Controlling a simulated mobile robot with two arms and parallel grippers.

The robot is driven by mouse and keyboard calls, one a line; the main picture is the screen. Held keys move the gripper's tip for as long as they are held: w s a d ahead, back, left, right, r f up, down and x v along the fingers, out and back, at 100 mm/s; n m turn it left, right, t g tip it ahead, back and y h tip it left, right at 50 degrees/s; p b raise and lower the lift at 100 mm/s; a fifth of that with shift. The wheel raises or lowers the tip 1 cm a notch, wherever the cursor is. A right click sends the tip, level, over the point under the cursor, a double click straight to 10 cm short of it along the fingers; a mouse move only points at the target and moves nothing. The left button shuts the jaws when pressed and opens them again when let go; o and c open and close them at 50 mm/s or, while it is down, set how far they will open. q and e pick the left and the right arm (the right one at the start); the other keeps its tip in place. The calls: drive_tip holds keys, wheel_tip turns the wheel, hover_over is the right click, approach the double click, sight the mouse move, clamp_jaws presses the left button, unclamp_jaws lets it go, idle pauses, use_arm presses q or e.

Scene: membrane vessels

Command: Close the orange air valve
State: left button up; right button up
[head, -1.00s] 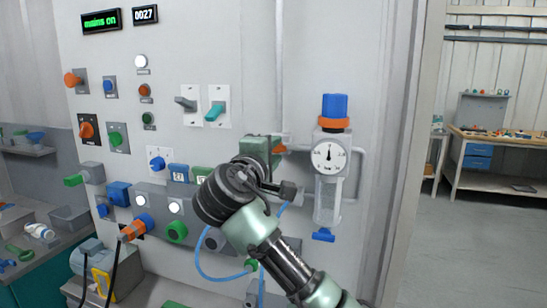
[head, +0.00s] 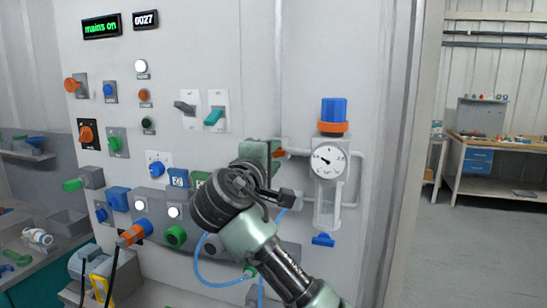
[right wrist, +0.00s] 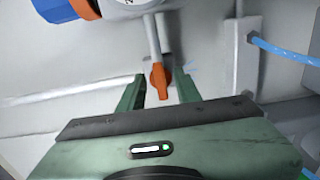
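The orange air valve handle (right wrist: 160,82) shows in the right wrist view at the end of a grey pipe, between the two green fingers of my right gripper (right wrist: 159,90). The gripper is open, with a visible gap on each side of the handle. In the head view a bit of the orange handle (head: 279,153) shows just right of my right gripper (head: 272,150), whose wrist hides much of the valve. The pressure gauge (head: 328,159) right of it has its needle pointing left. My left gripper is not in view.
The regulator's blue and orange knob (head: 334,115) stands above the gauge, with a blue tap (head: 323,240) below. A blue hose (head: 215,281) loops under my right arm. The panel (head: 180,50) holds several switches and buttons. Open floor lies to the right.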

drive_tip(key=b+v, duration=0.2)
drive_tip(key=v, duration=0.5)
drive_tip(key=shift+s+f, duration=0.1)
